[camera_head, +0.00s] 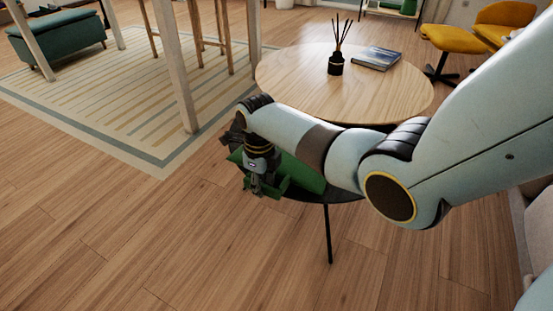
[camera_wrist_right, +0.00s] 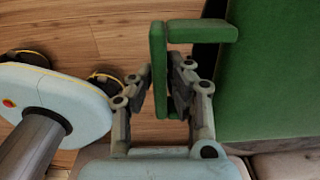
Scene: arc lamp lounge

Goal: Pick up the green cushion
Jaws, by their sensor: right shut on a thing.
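The green cushion (camera_head: 305,179) is partly hidden behind my right forearm in the head view, by the near edge of the round table. In the right wrist view the cushion (camera_wrist_right: 270,75) fills the right side as a green block with a bracket-like green handle at its left. My right gripper (camera_head: 262,180) is at the cushion's left end. In the wrist view the right gripper (camera_wrist_right: 162,80) is shut on the upright bar of this handle, one finger on each side. I cannot tell if the cushion is lifted. My left gripper is not in view.
The round wooden table (camera_head: 290,85) holds a black reed diffuser (camera_head: 336,64) and a book (camera_head: 376,58). A thin black leg (camera_head: 328,235) stands below the cushion. A striped rug (camera_head: 110,110) and wooden legs are at left, a yellow chair (camera_head: 455,38) at back right. The front-left floor is clear.

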